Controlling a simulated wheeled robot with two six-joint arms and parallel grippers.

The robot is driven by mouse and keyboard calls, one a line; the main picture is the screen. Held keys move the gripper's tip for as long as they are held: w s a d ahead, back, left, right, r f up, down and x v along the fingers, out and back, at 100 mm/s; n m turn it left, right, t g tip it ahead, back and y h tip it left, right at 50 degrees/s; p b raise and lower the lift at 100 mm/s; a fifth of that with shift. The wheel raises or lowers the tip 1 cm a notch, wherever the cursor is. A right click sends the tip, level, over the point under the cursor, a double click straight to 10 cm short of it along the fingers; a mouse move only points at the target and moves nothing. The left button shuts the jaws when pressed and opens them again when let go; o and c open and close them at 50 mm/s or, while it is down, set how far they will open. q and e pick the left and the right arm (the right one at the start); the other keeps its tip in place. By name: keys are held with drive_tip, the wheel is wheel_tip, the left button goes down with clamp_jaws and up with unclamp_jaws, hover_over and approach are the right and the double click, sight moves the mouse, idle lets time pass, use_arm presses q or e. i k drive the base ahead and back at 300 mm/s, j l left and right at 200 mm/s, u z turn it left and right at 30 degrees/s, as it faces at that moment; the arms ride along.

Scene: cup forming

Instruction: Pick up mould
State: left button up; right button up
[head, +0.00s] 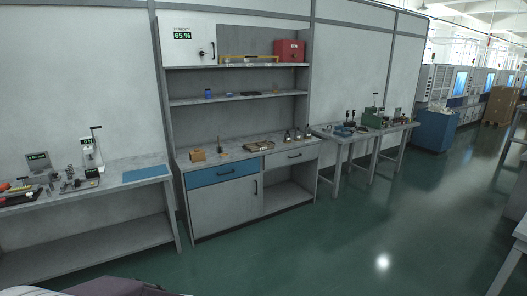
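I cannot tell for certain which thing is the mould; everything is far off and small. Several small dark metal pieces (68,184) lie on the left bench, beside a small lever press (93,150). On the middle cabinet's worktop are a tan block (197,155), a flat brown tray (258,146) and several small upright metal pieces (297,134). Neither of my grippers shows in this view.
The left bench (140,160) has a blue mat (146,173). The middle cabinet (225,200) has shelves and a red box (289,50). Tables with tools (372,118) and a blue cabinet (434,130) stand to the right. The green floor (330,240) in front is clear.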

sight(288, 139)
drive_tip(key=i+l+u, duration=0.1)
drive_tip(key=i+l, duration=0.75)
drive_tip(key=i+l+u, duration=0.15)
drive_tip(key=i+l, duration=0.3)
drive_tip(key=i+l+u, duration=0.1)
drive_tip(key=i+l, duration=0.7)
drive_tip(key=l, duration=0.2)
drive_tip(key=i+l+u, duration=0.15)
drive_tip(key=i+l, duration=0.25)
drive_tip(key=i+l+u, duration=0.1)
drive_tip(key=i+l, duration=0.25)
drive_tip(key=l, duration=0.3)
drive_tip(key=i+l, duration=0.35)
drive_tip(key=l, duration=0.25)
drive_tip(key=u, duration=0.05)
